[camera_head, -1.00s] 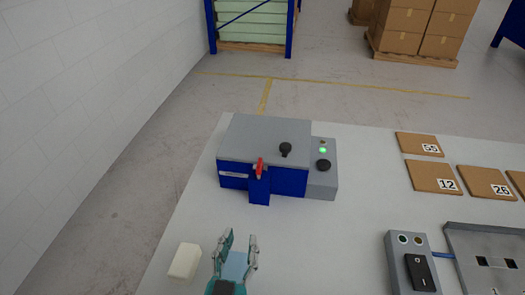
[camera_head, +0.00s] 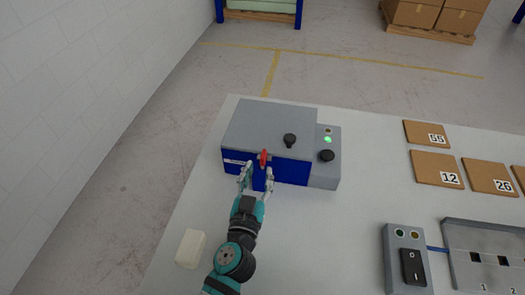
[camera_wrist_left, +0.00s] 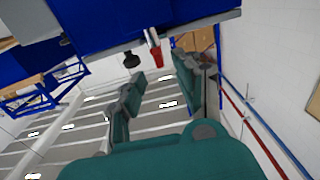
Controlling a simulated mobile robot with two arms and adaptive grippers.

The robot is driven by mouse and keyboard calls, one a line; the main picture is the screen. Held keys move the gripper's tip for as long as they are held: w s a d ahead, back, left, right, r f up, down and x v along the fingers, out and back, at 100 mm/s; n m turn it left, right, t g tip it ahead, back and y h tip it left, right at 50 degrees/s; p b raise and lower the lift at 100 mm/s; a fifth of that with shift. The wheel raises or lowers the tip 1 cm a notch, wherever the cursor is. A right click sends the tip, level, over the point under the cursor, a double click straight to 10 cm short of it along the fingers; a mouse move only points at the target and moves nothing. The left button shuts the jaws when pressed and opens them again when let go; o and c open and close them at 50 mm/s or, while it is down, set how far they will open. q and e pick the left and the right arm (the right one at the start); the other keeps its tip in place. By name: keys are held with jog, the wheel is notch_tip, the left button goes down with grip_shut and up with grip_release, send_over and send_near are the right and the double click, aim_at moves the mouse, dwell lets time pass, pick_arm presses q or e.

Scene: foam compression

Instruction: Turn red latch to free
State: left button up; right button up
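The red latch (camera_head: 264,158) stands at the front top edge of a blue and grey box (camera_head: 236,172) on the table. It also shows in the left wrist view (camera_wrist_left: 157,57), ahead of the fingers. My left gripper (camera_head: 256,179) is open, just in front of the box and below the latch, with its fingers spread to either side. In the left wrist view its two fingers (camera_wrist_left: 158,88) are apart with nothing between them. Whether a finger touches the box cannot be told. My right gripper is not in view.
A black knob (camera_head: 290,140) is on the box lid. A grey side panel (camera_head: 327,172) has a lit green lamp and a black button. A white block (camera_head: 190,248) lies at the left. A switch box (camera_head: 407,262) and numbered brown plates (camera_head: 434,168) are at the right.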

aim_at(262, 161)
pick_arm(q)
jog(key=w, duration=0.2)
jog(key=w+d, duration=0.1)
jog(key=w, duration=0.2)
jog(key=shift+w+p, duration=0.2)
jog(key=shift+p, duration=0.2)
grip_shut()
